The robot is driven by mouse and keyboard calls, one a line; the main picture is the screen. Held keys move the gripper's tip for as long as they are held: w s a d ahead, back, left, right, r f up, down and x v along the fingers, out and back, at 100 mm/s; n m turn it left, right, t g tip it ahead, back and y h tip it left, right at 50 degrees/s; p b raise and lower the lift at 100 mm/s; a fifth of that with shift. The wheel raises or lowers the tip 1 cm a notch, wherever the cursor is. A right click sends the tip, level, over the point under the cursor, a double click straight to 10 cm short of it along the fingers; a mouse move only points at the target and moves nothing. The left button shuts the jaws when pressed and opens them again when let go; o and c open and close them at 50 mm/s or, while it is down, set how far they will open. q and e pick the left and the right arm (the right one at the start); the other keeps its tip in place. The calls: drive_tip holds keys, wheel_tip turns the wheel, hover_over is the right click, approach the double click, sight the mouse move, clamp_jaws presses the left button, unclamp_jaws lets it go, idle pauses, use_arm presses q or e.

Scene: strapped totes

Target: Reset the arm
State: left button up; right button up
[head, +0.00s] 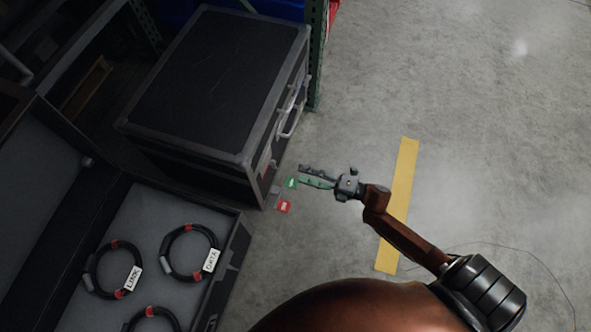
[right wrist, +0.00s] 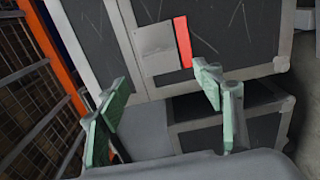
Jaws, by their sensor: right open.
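My right arm reaches in from the lower right of the head view. Its right gripper (head: 303,175) points left, towards the near corner of a closed black case (head: 215,80) with grey edges. The fingers are green and dark, spread apart, with nothing between them. In the right wrist view the open gripper (right wrist: 162,82) faces dark panels with a grey plate (right wrist: 157,48) and a red strip (right wrist: 183,42). No contact with the case is clear. My left gripper is not in view.
An open case (head: 232,262) at lower left holds several coiled cables, two labelled LINK and DATA. A green rack post (head: 316,60) stands behind. Floor with a yellow strip (head: 402,190) is clear rightward.

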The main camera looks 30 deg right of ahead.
drive_tip(key=shift+s+d, duration=0.1)
drive_tip(key=shift+s, duration=0.05)
idle(0.5)
